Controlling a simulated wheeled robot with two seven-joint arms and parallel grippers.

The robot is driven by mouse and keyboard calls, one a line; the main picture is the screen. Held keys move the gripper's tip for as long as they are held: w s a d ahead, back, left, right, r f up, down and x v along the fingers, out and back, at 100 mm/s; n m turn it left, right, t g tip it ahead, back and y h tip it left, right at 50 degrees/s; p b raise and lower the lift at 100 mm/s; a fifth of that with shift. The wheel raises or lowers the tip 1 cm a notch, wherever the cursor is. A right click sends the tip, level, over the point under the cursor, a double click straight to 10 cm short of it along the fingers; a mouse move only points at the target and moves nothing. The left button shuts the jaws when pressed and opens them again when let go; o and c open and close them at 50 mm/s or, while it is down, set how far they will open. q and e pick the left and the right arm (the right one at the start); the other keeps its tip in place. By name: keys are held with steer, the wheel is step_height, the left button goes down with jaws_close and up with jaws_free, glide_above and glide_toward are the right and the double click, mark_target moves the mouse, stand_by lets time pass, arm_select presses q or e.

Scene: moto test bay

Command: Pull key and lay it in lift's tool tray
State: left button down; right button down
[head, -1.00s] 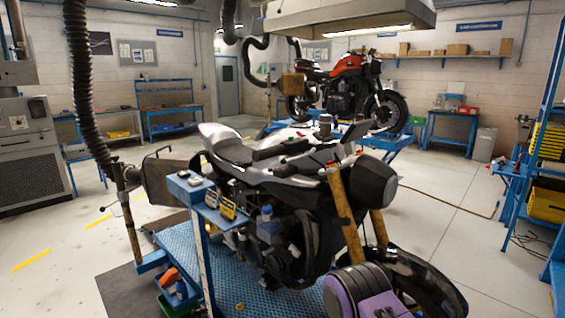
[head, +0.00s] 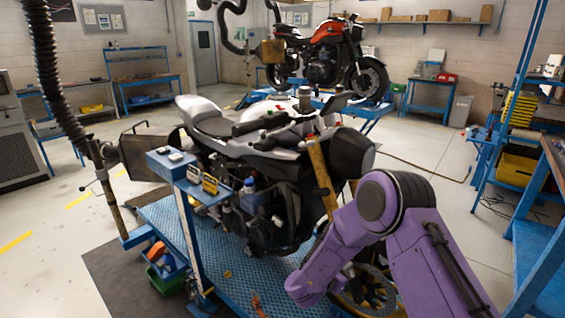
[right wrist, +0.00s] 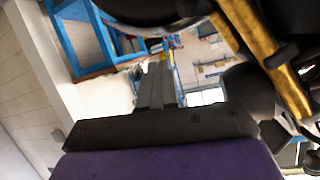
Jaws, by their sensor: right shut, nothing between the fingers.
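The silver and black motorcycle (head: 215,145) stands on the blue lift deck (head: 200,245). I cannot make out the key; small red parts show near the handlebar (head: 285,138). A blue post beside the bike carries a blue box top (head: 158,163) and a small shelf (head: 224,193) with yellow-marked pieces; I cannot tell for sure which is the tool tray. My purple right arm reaches down in front of the bike's front wheel in the head view, its fingers not distinct there. In the right wrist view my right gripper (right wrist: 157,82) is shut and empty, near a gold fork tube (right wrist: 262,55). My left gripper is out of view.
Crates (head: 165,268) sit on the floor by the lift's left side. A blue workbench (head: 545,220) and rack with a yellow bin (head: 515,168) stand at right. A second, red motorcycle (head: 325,60) is behind. Floor between bike and rack is open.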

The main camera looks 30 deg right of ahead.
steer(key=w+r+m+g+y+p, duration=0.1)
steer(key=r+m+y, duration=0.3)
steer(key=r, duration=1.4)
steer(key=w+d+r+m+g+y+p, duration=0.1)
steer(key=r+m+y, duration=0.4)
steer(key=r, duration=1.3)
steer(key=w+g+y+p, duration=0.1)
steer(key=y, duration=0.3)
steer(key=shift+w+d+r+m+g+p, duration=0.15)
steer(key=shift+w+d+m+g+p, duration=0.15)
steer(key=shift+g, duration=0.1)
